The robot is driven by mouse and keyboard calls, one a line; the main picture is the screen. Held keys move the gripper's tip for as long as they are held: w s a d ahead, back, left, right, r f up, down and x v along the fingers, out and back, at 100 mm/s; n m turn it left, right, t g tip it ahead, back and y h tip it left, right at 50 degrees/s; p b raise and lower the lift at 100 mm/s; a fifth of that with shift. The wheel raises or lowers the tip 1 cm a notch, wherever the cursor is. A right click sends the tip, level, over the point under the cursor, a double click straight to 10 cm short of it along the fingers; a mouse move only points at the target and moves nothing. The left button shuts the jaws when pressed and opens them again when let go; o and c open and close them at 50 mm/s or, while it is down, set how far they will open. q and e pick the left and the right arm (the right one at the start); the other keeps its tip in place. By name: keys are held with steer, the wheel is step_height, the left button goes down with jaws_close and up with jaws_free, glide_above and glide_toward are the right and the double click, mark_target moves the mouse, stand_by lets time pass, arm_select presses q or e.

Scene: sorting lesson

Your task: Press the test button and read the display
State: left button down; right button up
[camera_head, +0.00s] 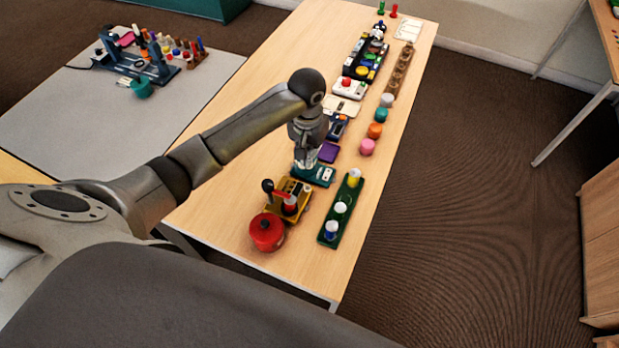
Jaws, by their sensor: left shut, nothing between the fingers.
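My left gripper (306,162) points down from the left arm over the near half of the long table. It is shut and empty. Its tips are at or just above a low teal box (324,177) with small white parts on top; I cannot tell whether they touch. The gripper hides part of this box. A white box with a red button (350,88) stands farther back on the table. I cannot tell which button is the test button, and no display reading is legible. My right gripper is not in view.
A yellow tray (296,204) with a black-knobbed lever and a red pot (267,232) stand near the front. Several coloured cylinders line the right side. The table's left part is clear.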

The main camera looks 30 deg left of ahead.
mark_target(310, 186)
arm_select(q)
steer(key=f, duration=0.4)
steer(key=f+p, duration=0.1)
steer(key=f, duration=0.7)
steer(key=shift+w+f, duration=0.25)
steer(key=shift+w, duration=0.05)
steer(key=shift+f, duration=0.1)
